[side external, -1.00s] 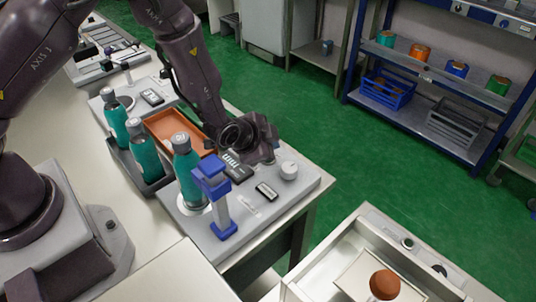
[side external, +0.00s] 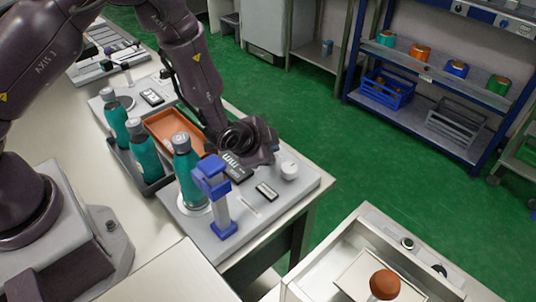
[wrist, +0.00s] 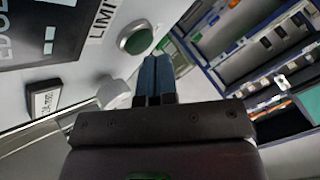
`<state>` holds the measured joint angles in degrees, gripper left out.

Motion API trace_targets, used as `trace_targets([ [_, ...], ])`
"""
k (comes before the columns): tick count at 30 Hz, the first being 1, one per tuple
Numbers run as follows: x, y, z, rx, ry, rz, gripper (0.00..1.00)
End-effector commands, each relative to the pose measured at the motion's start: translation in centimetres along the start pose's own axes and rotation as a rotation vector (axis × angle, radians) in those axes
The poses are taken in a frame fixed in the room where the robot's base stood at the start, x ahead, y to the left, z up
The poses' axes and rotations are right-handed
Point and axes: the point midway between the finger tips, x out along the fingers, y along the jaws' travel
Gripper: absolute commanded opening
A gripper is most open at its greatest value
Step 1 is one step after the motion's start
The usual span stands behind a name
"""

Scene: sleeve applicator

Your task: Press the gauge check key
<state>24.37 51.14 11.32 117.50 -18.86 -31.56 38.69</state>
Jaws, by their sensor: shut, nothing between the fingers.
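A round green key (wrist: 135,38) in a metal ring sits on the light grey panel in the wrist view. Lettering that reads "LIMIT" stands beside it; I cannot read a gauge check label. My gripper (wrist: 155,72) is shut and empty, its blue-grey fingertips just below the key in the picture. I cannot tell whether they touch it. In the side view my gripper (side external: 264,156) is low over the grey station (side external: 262,209), near its far edge, and hides the key. A dark display (side external: 236,170) lies left of my gripper.
A white knob (side external: 289,171) stands close to the gripper; it also shows in the wrist view (wrist: 113,93). An orange tray (side external: 165,125) lies behind.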

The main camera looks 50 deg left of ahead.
Motion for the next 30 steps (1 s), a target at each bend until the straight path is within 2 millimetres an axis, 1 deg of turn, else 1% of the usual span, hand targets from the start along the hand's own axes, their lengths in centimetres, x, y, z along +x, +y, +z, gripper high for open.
trace_targets([
  [30,0.56,0.41,0.41,0.0,0.0,-0.001,0.0],
])
